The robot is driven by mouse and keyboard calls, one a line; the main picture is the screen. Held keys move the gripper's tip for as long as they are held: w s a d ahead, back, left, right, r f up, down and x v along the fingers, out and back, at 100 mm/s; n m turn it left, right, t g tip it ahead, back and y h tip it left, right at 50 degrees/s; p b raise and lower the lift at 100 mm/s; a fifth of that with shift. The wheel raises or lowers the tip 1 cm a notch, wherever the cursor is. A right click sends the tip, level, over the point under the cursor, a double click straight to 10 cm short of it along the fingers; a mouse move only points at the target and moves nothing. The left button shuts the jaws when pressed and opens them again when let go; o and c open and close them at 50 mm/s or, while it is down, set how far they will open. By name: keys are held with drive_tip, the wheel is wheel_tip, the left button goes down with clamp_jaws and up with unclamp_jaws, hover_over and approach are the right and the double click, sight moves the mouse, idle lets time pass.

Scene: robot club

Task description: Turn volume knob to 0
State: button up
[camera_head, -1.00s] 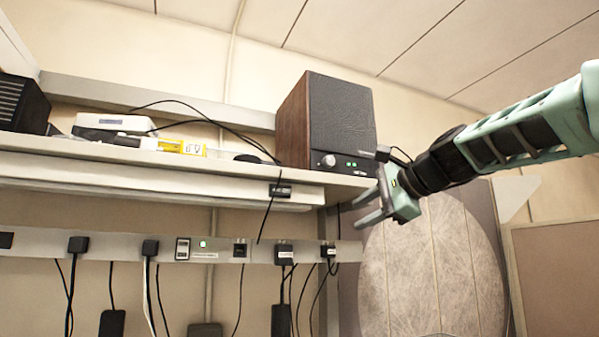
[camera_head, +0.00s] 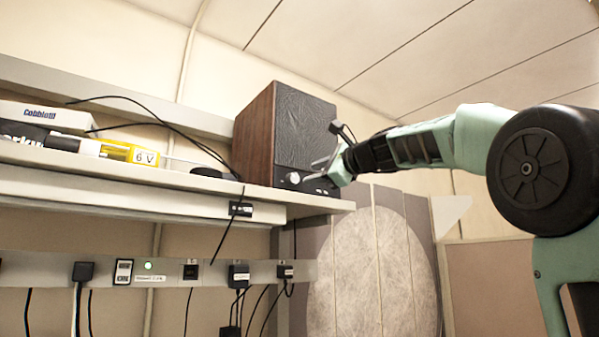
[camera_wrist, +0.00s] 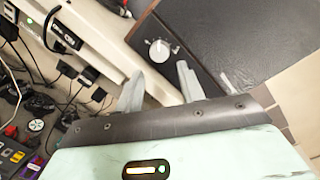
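A dark speaker (camera_head: 305,130) with a brown wooden side stands on the right end of the wall shelf (camera_head: 130,168). Its silver volume knob (camera_head: 295,178) is low on the front face. In the wrist view the round knob (camera_wrist: 160,50) shows a pointer line and faint marks around it. My gripper (camera_head: 314,171) is open and empty, close in front of the speaker's lower face. In the wrist view the two fingertips (camera_wrist: 160,71) sit apart, and the knob lies just beyond the gap between them. Contact with the knob is not visible.
The shelf also holds a white box (camera_head: 45,115), a yellow 6 V item (camera_head: 143,155) and loose black cables. A power strip (camera_head: 200,271) with several plugs runs below. A round pale panel (camera_head: 372,265) stands under my arm.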

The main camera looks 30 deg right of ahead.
sight(296, 179)
drive_tip(key=w, duration=0.2)
drive_tip(key=w+p, duration=0.1)
drive_tip(key=w, duration=0.1)
drive_tip(key=w+a+p, duration=0.1)
drive_tip(key=w, duration=0.1)
drive_tip(key=shift+w, duration=0.2)
drive_tip(key=c, duration=0.7)
